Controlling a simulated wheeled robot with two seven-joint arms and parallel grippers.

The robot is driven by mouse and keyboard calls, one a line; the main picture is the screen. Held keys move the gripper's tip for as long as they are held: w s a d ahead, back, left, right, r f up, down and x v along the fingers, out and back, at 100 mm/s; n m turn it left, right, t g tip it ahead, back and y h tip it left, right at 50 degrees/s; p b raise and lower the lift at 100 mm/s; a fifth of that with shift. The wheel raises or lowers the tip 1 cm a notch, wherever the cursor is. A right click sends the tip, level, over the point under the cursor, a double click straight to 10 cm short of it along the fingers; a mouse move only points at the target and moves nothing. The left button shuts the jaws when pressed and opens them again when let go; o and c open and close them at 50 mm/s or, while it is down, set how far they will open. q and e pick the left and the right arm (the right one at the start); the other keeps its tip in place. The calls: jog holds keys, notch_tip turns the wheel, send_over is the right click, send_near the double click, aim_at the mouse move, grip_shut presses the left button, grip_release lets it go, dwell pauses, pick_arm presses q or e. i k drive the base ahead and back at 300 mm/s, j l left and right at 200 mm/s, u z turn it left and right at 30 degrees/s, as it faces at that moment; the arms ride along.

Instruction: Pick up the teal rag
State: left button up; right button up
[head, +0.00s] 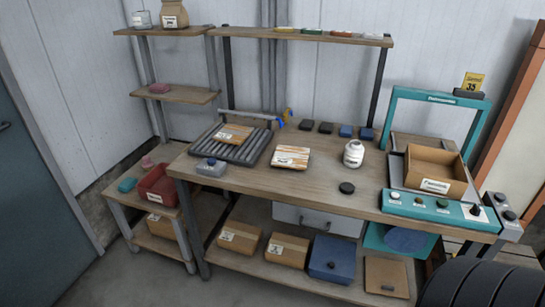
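A small teal item (127,185), which looks like the folded teal rag, lies on the low side stand (113,205) at the left. It lies just left of a red bin (157,187), near the stand's left edge. Neither of my grippers shows in the head view, so their state and distance from the rag cannot be seen.
A pink item (147,162) lies behind the bin, and another pink item (159,88) is on a shelf above. The wooden workbench (310,190) stands right of the stand, holding a roller tray (231,149) and a white jar (353,153). Floor shows at the lower left.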

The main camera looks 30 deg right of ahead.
aim_at(127, 184)
jog(key=z, duration=0.25)
jog(key=i+j+z, duration=0.2)
jog(key=z, duration=0.2)
jog(key=i+j+z, duration=0.45)
jog(key=j+z, duration=0.3)
jog(key=i+j, duration=0.15)
jog(key=j, duration=0.2)
jog(key=i+j, duration=0.1)
jog(key=j, duration=0.3)
jog(key=i+j+z, duration=0.1)
jog(key=j, duration=0.25)
jog(key=i+j, duration=0.2)
jog(key=j, duration=0.2)
jog(key=i+j, duration=0.1)
jog(key=j, duration=0.25)
jog(key=z, duration=0.05)
